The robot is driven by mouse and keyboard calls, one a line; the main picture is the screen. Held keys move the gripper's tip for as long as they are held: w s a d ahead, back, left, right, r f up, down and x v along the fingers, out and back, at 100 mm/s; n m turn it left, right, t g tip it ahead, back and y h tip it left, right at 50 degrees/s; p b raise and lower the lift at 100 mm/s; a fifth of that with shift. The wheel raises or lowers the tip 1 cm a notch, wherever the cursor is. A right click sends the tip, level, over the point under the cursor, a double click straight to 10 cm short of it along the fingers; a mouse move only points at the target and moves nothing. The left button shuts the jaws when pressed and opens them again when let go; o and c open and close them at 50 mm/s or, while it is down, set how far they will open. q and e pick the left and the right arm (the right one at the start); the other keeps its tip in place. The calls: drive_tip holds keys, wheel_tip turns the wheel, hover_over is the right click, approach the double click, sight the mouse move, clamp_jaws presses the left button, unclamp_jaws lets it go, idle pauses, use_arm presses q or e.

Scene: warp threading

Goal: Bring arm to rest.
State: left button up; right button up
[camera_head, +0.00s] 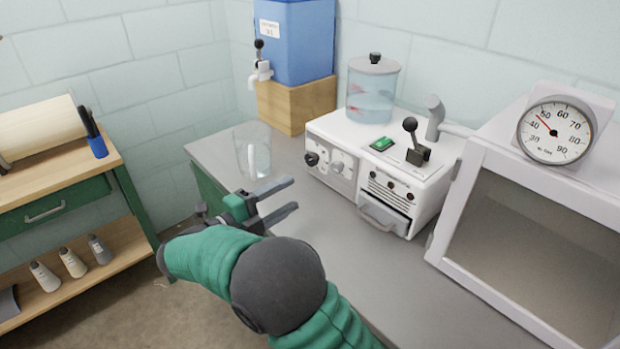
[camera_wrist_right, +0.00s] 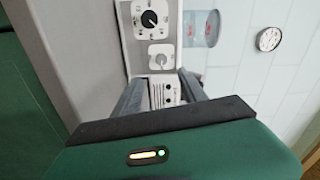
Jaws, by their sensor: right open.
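My right gripper (camera_head: 284,200) is open and empty above the grey counter, with its two fingers spread and pointing right toward the white machine (camera_head: 428,193). In the right wrist view the same gripper (camera_wrist_right: 163,92) shows its fingers apart, with the machine's knob panel beyond them. My green right arm (camera_head: 315,318) reaches in from the bottom of the head view. A clear glass beaker (camera_head: 252,150) stands on the counter just behind the gripper, apart from the fingers. My left gripper does not show.
A blue water tank (camera_head: 297,40) with a tap sits on a wooden block (camera_head: 300,105) at the back. A clear lidded jar (camera_head: 372,90) stands on the machine. A glass-fronted cabinet (camera_head: 545,255) with a dial gauge (camera_head: 556,131) is at the right. A wooden shelf unit (camera_head: 75,188) stands left.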

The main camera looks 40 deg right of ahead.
drive_tip(key=shift+s+a, duration=0.15)
drive_tip(key=shift+a, duration=1.6)
